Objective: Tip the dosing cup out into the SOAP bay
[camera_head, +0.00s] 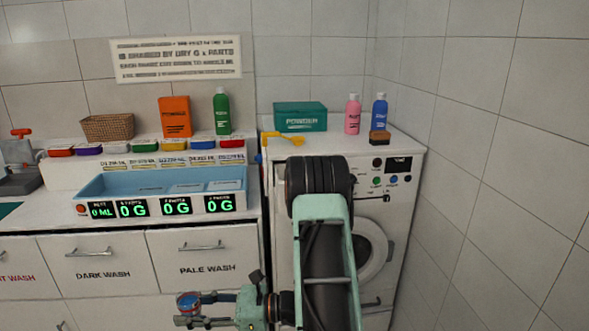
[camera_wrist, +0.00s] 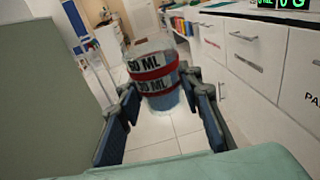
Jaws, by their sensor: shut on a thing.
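My gripper (camera_head: 205,308) is low in front of the drawers in the head view. It is shut on the dosing cup (camera_head: 187,303), which shows blue and red there. In the wrist view the clear cup (camera_wrist: 156,85) stands between the fingers (camera_wrist: 163,103), with red bands, ML markings and blue in its lower part. The blue tray with bays (camera_head: 95,187) sits on the counter, above and beyond my gripper. Its left display reads 0 ML and the others read 0 G. I cannot read which bay is SOAP.
Washing machine (camera_head: 340,170) at right, with a teal powder box (camera_head: 300,117), a yellow scoop (camera_head: 285,138), pink (camera_head: 353,115) and blue (camera_head: 380,112) bottles on top. An orange box (camera_head: 175,117) and green bottle (camera_head: 221,112) stand behind the tray. Drawers (camera_head: 205,262) lie below the counter.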

